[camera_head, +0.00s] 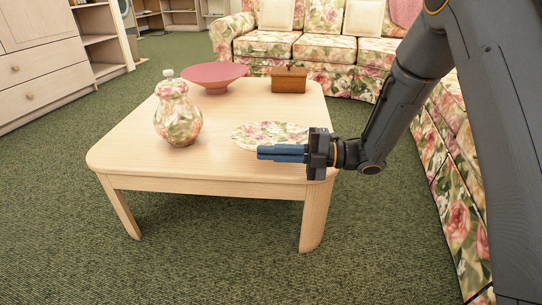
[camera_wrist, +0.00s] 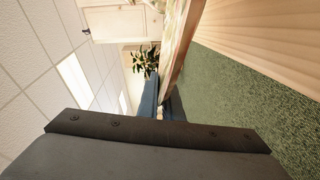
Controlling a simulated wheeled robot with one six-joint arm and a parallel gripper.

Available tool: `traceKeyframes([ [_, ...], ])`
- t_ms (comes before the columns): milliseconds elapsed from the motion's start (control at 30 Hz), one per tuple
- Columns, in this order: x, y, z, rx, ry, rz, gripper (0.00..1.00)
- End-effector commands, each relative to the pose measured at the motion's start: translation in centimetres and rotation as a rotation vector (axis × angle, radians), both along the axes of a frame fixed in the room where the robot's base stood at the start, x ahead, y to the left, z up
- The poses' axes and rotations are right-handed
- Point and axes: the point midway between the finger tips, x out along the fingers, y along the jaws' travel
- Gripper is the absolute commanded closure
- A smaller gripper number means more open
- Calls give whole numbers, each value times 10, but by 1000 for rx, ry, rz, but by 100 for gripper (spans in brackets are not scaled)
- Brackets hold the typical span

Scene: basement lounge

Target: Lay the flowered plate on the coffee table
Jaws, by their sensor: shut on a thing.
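The flowered plate (camera_head: 268,133) is a round, pink-and-green floral plate at the front right of the coffee table (camera_head: 215,168) in the head view. My gripper (camera_head: 262,153), with blue fingers, reaches in from the right and is shut on the plate's near rim. In the wrist view the plate (camera_wrist: 180,45) shows nearly edge-on between my fingers (camera_wrist: 162,105). The plate looks about level, over the table top. I cannot tell whether it touches the wood. The table (camera_wrist: 265,35) also shows at the upper right of the wrist view.
A floral jar (camera_head: 178,115) stands left of the plate. A pink bowl (camera_head: 214,75) and a brown wooden box (camera_head: 289,79) stand at the table's back. A flowered sofa (camera_head: 265,45) lies behind, and its side runs along the right. The table's front left is clear.

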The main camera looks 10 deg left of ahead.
Motion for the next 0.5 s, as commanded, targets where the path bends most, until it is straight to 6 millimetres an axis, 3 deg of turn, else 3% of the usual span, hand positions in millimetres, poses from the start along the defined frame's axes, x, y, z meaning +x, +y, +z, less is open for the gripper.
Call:
traceKeyframes([
  [500, 1, 0, -38, 1, 0, -1, 100],
])
